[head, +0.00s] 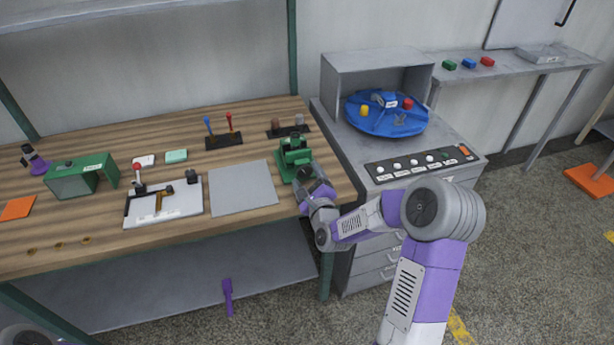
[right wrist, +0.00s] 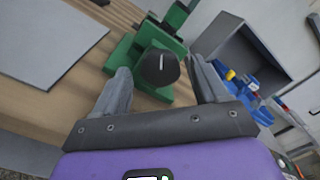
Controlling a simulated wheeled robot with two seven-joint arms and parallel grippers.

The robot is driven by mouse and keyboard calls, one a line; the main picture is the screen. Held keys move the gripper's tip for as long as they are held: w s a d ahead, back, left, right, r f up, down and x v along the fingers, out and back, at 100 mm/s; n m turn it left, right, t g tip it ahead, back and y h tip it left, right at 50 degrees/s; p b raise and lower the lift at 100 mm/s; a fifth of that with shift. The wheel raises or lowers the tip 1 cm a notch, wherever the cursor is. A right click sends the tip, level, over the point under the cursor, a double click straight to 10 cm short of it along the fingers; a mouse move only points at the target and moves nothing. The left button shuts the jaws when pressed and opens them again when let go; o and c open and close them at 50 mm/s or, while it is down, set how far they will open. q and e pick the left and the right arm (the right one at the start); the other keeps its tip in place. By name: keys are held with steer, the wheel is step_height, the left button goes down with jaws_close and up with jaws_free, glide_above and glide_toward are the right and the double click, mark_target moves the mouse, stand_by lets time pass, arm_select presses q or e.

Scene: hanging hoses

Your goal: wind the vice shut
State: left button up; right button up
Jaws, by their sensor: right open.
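The green vice (head: 295,153) stands at the right end of the wooden bench. In the right wrist view the vice's green body (right wrist: 178,18) shows at the top. A round black knob with a white line (right wrist: 160,66) faces the camera at the front of the vice. My right gripper (head: 314,186) is at the front of the vice. In the right wrist view its fingers (right wrist: 160,76) are spread, one on each side of the knob, with visible gaps. I cannot tell the depth between fingertips and knob.
A grey mat (head: 243,188) lies left of the vice, and a white board with a lever (head: 165,205) beyond it. Two levers (head: 224,140) stand behind. A cabinet with a button panel (head: 420,164) and blue turntable (head: 385,125) stands close on the right.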

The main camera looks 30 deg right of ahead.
arm_select(q)
steer(key=shift+r+p, duration=0.5)
steer(key=shift+r, duration=0.05)
arm_select(e)
steer(key=v, duration=0.7)
